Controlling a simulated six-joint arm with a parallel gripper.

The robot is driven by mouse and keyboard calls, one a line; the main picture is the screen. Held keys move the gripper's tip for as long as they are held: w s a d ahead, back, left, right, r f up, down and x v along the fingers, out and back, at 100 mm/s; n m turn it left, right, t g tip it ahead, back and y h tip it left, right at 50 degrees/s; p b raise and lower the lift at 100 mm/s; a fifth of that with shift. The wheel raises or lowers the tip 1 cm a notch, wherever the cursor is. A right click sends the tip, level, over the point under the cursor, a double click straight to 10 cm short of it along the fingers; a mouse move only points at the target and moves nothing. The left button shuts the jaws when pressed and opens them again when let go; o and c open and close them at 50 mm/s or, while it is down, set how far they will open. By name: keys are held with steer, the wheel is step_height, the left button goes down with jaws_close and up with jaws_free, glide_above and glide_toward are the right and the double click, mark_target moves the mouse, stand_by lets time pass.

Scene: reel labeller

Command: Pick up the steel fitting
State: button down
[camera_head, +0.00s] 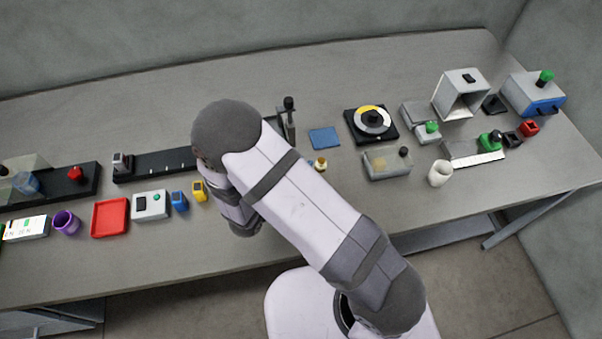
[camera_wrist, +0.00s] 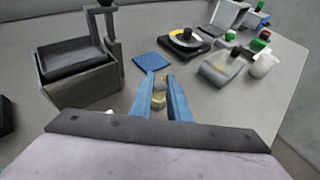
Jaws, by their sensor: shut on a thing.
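The steel fitting (camera_wrist: 159,88) is a small piece with a greyish top and a yellowish, brassy lower part. In the wrist view it sits between the two blue fingers of my gripper (camera_wrist: 158,97), which is shut on it. In the head view the fitting (camera_head: 320,164) shows just past the edge of my arm, which hides most of my gripper. I cannot tell whether the fitting touches the table.
A flat blue pad (camera_wrist: 151,61) lies just beyond the fitting. A grey open box with a post (camera_wrist: 78,74) stands left in the wrist view. A dial unit (camera_head: 372,122), a clear box (camera_head: 387,162) and a white cup (camera_head: 440,173) stand to the right.

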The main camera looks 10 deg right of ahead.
steer(key=shift+r+b, duration=0.35)
steer(key=shift+r, duration=1.55)
